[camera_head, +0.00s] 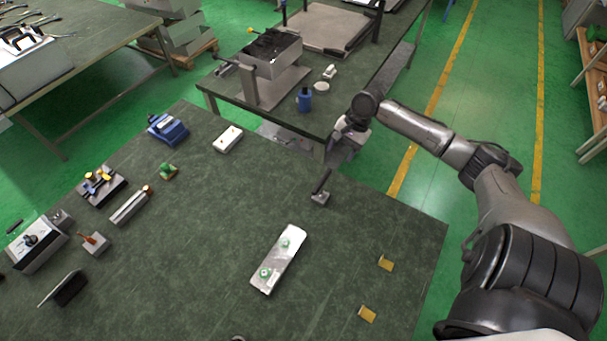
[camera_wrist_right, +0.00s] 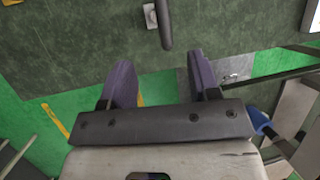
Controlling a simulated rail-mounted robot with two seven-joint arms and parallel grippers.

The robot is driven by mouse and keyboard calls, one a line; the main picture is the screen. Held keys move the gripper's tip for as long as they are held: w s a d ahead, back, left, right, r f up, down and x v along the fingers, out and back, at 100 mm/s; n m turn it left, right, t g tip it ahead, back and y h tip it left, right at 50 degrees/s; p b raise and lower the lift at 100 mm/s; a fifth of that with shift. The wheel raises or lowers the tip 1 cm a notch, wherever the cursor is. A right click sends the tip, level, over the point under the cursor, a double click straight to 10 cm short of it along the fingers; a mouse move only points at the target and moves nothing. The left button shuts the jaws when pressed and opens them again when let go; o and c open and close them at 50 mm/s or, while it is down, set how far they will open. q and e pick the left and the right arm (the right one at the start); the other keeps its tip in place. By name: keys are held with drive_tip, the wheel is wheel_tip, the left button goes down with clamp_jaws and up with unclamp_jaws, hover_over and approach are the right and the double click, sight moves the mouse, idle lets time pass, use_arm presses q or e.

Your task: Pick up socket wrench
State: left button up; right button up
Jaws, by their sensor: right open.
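A dark upright handle (camera_head: 322,181), which looks like the socket wrench, stands in a small grey block (camera_head: 320,199) near the table's back right edge. In the right wrist view the dark handle (camera_wrist_right: 164,24) is at the top middle, with part of the pale block (camera_wrist_right: 150,15) beside it. My right gripper (camera_head: 337,146) is above and beyond the handle in the head view. In the wrist view my right gripper (camera_wrist_right: 161,62) is open and empty. The handle lies ahead of the gap between its fingers, apart from them. My left gripper is not in view.
A metal plate with green-white round parts (camera_head: 279,258) lies on the green-topped table (camera_head: 210,240). Two yellow pieces (camera_head: 386,264) lie at right. A white block (camera_head: 228,139), a blue vise (camera_head: 167,129) and several fixtures stand at left. Another table (camera_head: 300,118) is behind.

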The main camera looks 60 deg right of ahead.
sight(324, 179)
drive_tip(key=x, duration=0.9)
drive_tip(key=b+x, duration=0.1)
drive_tip(key=x, duration=0.4)
drive_tip(key=shift+w+d, duration=0.1)
drive_tip(key=shift+w, duration=0.2)
drive_tip(key=shift+c, duration=0.5)
clamp_jaws()
drive_tip(key=shift+r, duration=0.1)
